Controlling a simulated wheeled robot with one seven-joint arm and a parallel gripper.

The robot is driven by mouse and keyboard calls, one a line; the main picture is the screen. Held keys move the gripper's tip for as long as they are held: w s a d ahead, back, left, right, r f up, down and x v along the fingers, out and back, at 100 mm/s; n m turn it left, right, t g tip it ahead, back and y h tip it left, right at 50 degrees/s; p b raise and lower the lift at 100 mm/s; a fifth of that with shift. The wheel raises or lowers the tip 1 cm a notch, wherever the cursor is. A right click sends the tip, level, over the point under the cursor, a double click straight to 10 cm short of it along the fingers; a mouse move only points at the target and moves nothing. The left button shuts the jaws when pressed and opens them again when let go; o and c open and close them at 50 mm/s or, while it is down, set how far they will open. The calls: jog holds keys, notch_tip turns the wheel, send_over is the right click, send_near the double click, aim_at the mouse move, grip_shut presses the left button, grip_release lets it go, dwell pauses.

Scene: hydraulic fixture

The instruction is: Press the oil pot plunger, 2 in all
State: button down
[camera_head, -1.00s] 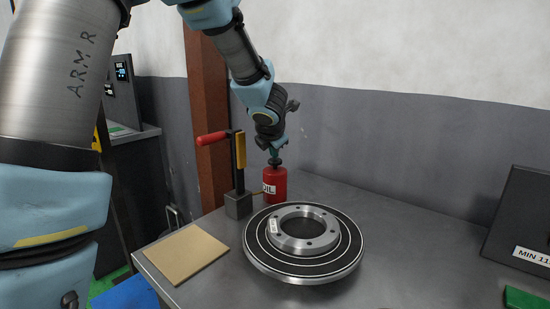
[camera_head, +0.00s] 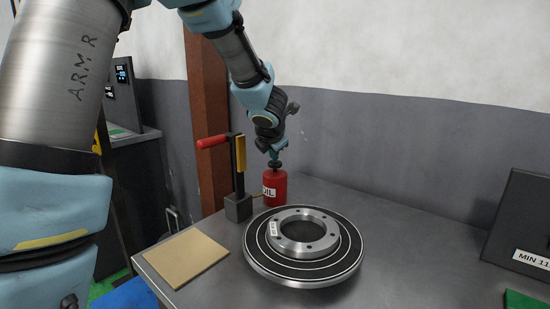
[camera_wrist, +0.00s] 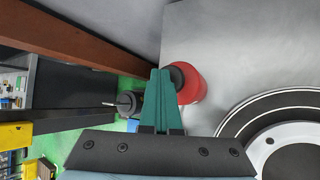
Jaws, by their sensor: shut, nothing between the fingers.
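The red oil pot (camera_head: 275,190) with an "OIL" label stands upright on the metal table, behind the round disc. Its dark plunger top (camera_head: 275,164) shows right under my gripper (camera_head: 274,154). My gripper points down over the pot, its fingers closed together with nothing held. In the wrist view the green fingertips (camera_wrist: 161,72) overlap the left edge of the dark plunger top, and the red pot (camera_wrist: 192,86) shows to their right. I cannot tell whether the fingertips touch the plunger.
A round black disc (camera_head: 345,256) with a steel ring (camera_head: 303,215) lies in front. A tan pad (camera_head: 182,258) lies front left. A dark sign (camera_head: 520,225) stands at right.

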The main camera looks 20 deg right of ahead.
jog(key=shift+r+p, duration=0.9)
jog(key=shift+r, duration=0.2)
jog(key=shift+r, duration=0.1)
notch_tip(320, 180, up, 5)
jog(key=p, duration=0.5)
dwell(2.0)
jog(key=shift+r, duration=1.85)
jog(key=shift+f+b, duration=0.15)
jog(key=shift+b, duration=0.25)
jog(key=b, duration=0.9)
send_over(274, 164)
jog(key=f, duration=0.8)
jog(key=shift+w+f, duration=0.2)
jog(key=shift+f, duration=0.1)
